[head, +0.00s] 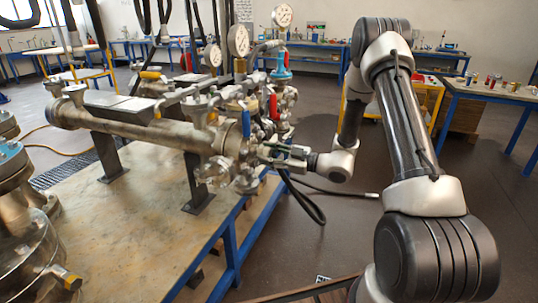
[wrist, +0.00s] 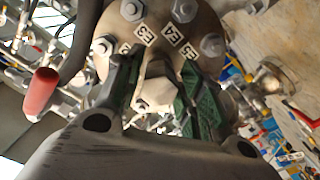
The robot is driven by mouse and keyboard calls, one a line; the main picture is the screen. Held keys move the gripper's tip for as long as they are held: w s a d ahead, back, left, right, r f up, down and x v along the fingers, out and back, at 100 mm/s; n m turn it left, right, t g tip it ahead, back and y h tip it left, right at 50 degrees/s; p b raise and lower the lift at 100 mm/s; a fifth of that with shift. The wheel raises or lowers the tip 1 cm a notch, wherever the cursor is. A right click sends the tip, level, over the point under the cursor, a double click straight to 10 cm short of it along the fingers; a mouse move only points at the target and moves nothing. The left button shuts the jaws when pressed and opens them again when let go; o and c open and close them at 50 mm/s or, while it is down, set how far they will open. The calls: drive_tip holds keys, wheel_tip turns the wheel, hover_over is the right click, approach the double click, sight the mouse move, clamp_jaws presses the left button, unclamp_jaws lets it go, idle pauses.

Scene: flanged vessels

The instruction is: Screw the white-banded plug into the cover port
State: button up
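The plug (wrist: 155,93) shows in the wrist view as a pale hex head in front of the flanged cover (wrist: 205,22). My gripper (wrist: 158,98) has green-padded fingers on both sides of this head, and they appear to touch it. The port and the plug's thread are hidden behind the head and fingers, so I cannot tell how deep the plug sits. In the head view my gripper (head: 280,157) reaches the right end of the horizontal vessel (head: 150,130); the plug is too small to make out there.
Bolts and labels E3, E4 and E5 surround the plug closely. A red handle (wrist: 41,92) is at the left of the wrist view. Gauges (head: 238,40) and valves crowd behind the vessel. A workbench (head: 490,92) stands at right; the floor between is mostly open.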

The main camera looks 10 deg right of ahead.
drive_tip(key=shift+o, duration=0.8)
drive_tip(key=v, duration=1.2)
drive_tip(key=shift+c, duration=0.3)
